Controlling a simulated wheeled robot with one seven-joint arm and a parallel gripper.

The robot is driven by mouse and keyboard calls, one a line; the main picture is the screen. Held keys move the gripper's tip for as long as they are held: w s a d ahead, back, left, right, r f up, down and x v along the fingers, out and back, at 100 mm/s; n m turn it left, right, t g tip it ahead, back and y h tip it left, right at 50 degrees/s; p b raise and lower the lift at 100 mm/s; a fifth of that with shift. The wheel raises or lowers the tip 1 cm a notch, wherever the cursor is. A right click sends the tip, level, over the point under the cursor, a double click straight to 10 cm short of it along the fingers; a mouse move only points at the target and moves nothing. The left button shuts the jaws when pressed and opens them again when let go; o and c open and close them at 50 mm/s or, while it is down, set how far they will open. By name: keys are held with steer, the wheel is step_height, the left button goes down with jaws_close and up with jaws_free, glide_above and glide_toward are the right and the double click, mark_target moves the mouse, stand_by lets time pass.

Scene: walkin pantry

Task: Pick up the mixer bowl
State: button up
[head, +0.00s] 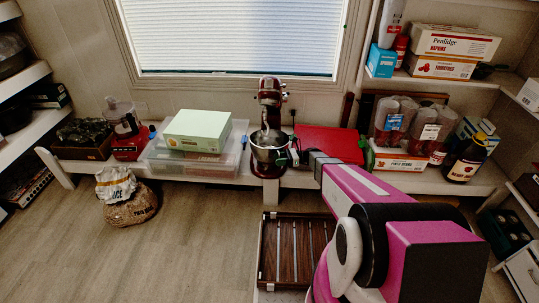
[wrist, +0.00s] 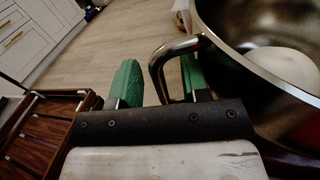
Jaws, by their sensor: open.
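The mixer bowl (head: 266,155) is a shiny metal bowl on the dark red stand mixer (head: 270,95), which stands on the low bench under the window. In the wrist view the bowl (wrist: 245,70) fills the upper right, and its dark loop handle (wrist: 165,52) sticks out to the left. My gripper (wrist: 158,68) is open, with its two green fingers on either side of the handle. I cannot tell whether either finger touches it. In the head view my gripper (head: 295,156) is at the bowl's right side, partly hidden by the arm.
A clear bin with a pale green box (head: 198,130) stands left of the mixer. A red case (head: 330,143) lies to its right, with jars (head: 395,122) further right. A wooden slatted rack (head: 293,250) is below, in front of the bench.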

steer(key=shift+c, duration=0.2)
jaws_close()
steer(key=shift+r, duration=0.1)
stand_by(1.0)
